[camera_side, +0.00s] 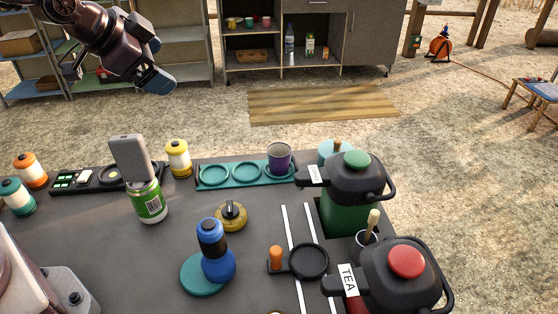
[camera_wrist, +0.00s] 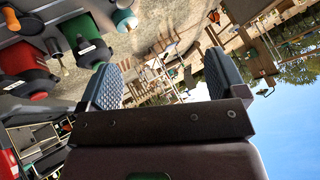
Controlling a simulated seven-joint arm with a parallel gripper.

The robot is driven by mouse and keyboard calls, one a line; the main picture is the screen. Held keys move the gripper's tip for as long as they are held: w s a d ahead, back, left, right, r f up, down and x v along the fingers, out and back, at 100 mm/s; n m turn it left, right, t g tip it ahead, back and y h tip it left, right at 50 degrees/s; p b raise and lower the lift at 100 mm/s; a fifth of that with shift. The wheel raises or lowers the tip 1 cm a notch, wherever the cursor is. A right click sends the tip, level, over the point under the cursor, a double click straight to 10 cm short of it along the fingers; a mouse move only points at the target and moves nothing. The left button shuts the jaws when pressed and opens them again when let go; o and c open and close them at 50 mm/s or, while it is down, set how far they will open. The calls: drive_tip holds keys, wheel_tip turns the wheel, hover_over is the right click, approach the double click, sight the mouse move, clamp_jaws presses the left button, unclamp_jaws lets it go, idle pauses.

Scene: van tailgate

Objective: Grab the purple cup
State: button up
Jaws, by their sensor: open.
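The purple cup (camera_side: 279,158) stands upright in the right-hand ring of a teal tray (camera_side: 233,184) at the far edge of the dark tailgate table, in the side view. The tray's other two rings are empty. My gripper (camera_side: 157,64) is high at the upper left of the side view, well above and away from the cup. In the wrist view my gripper (camera_wrist: 160,85) shows its two padded fingers spread apart with nothing between them. I cannot make out the purple cup in the wrist view.
A green-lidded dispenser (camera_side: 350,180) stands just right of the cup, its spout close by. A red-lidded TEA dispenser (camera_side: 402,268) is nearer. A green can (camera_side: 149,201), a yellow canister (camera_side: 178,158) and a blue lamp-like item (camera_side: 215,250) stand left. Open ground lies behind the table.

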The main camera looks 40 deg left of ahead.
drive_tip(key=w+a+f+m+t+y, duration=0.2)
drive_tip(key=w+f+m+t, duration=0.3)
drive_tip(key=w+f+m, duration=0.85)
drive_tip(key=m+t+h, duration=0.3)
drive_tip(key=m+h, duration=0.6)
drive_tip(key=m, duration=1.1)
approach(279, 151)
drive_tip(key=shift+w+d+r, duration=0.3)
drive_tip(key=shift+d+r, duration=0.1)
drive_tip(key=shift+r, duration=0.15)
drive_tip(key=shift+w+d+r, duration=0.25)
drive_tip(key=shift+d+r, duration=0.15)
drive_tip(key=shift+r, duration=0.15)
drive_tip(key=shift+s+d+f+m+h, duration=0.2)
drive_tip(key=shift+f+m+h, duration=0.05)
drive_tip(key=shift+h, duration=0.15)
drive_tip(key=shift+d+f, duration=0.1)
drive_tip(key=shift+d, duration=0.1)
drive_tip(key=shift+w+d+m, duration=0.15)
drive_tip(key=shift+w+m, duration=0.15)
drive_tip(key=shift+w, duration=0.05)
drive_tip(key=x, duration=0.6)
drive_tip(key=shift+w, duration=0.25)
drive_tip(key=c, duration=1)
